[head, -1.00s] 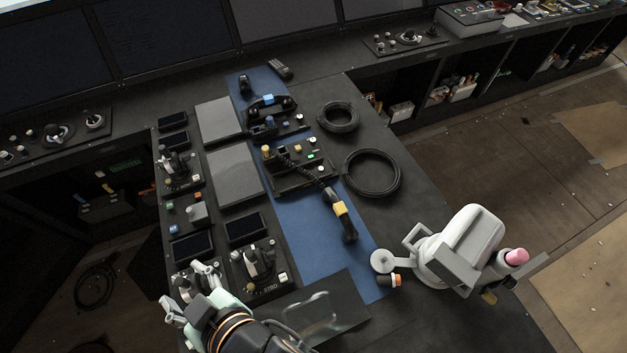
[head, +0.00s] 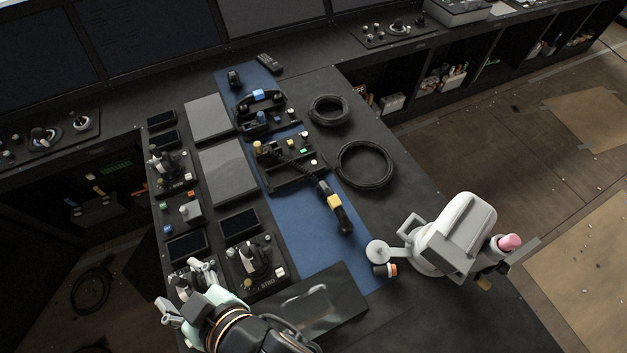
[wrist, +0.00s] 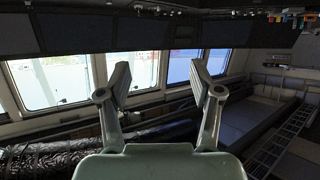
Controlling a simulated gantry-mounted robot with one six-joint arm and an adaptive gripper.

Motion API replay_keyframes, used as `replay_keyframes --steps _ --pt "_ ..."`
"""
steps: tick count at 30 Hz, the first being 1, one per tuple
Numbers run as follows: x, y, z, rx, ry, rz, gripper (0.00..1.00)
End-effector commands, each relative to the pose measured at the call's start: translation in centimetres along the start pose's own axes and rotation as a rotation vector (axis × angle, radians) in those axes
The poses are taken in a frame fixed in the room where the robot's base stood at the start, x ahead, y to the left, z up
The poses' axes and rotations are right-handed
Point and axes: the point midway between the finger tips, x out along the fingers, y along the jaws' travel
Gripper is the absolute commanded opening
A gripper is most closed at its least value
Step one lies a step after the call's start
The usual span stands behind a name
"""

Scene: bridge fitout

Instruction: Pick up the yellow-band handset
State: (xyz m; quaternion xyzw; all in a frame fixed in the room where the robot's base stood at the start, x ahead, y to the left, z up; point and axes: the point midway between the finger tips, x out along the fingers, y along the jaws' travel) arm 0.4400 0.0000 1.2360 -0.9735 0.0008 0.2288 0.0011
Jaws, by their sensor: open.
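The yellow-band handset (head: 335,205) is black with a yellow band around its middle. In the head view it lies on the blue mat (head: 314,241), off its base unit (head: 297,176), with a coiled cord running up to the base. My gripper (head: 186,284) is at the lower left of the head view, over the control panels, well to the left of the handset and apart from it. In the wrist view my gripper (wrist: 160,85) has its two fingers spread wide with nothing between them. The handset is not in the wrist view.
A blue-band handset (head: 262,98) rests farther back on the mat. Two black cable coils (head: 364,165) (head: 328,110) lie right of it. A grey-white device (head: 450,235) stands at the right table edge. A dark glossy panel (head: 318,304) lies between my gripper and the handset.

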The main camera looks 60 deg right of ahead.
Motion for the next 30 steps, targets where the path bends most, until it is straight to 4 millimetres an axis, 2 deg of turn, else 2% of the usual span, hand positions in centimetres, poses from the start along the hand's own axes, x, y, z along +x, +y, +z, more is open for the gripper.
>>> replay_keyframes --steps 2,4,5,7,8,9,11,12,14,15,18,21,22,24,27,30 --pt "0.1 0.1 0.1 0.000 0.000 0.001 0.65" --pt "1.0 1.1 0.9 -0.004 -0.005 0.010 0.65" --pt "1.7 2.0 1.6 -0.005 -0.010 0.020 0.65" --pt "4.1 5.5 4.3 -0.010 -0.021 0.051 0.65" --pt "5.3 7.6 5.8 -0.009 -0.026 0.068 0.65" --pt "6.8 10.9 8.2 -0.003 -0.029 0.096 0.65" --pt "8.6 16.4 12.5 0.020 -0.027 0.145 0.65" --pt "9.2 20.1 15.4 0.044 -0.018 0.184 0.65" --pt "9.3 25.6 20.0 0.087 -0.001 0.252 0.65" --pt "8.9 28.8 23.0 0.118 0.012 0.302 0.65" --pt "6.9 35.0 29.5 0.188 0.042 0.422 0.65" --pt "5.1 38.3 33.1 0.229 0.061 0.504 0.65" --pt "4.7 38.8 33.7 0.235 0.064 0.518 0.65" --pt "4.3 39.4 34.4 0.243 0.069 0.536 0.65" --pt "4.4 39.3 34.2 0.240 0.069 0.532 0.65" --pt "5.2 39.6 34.2 0.240 0.068 0.530 0.65"
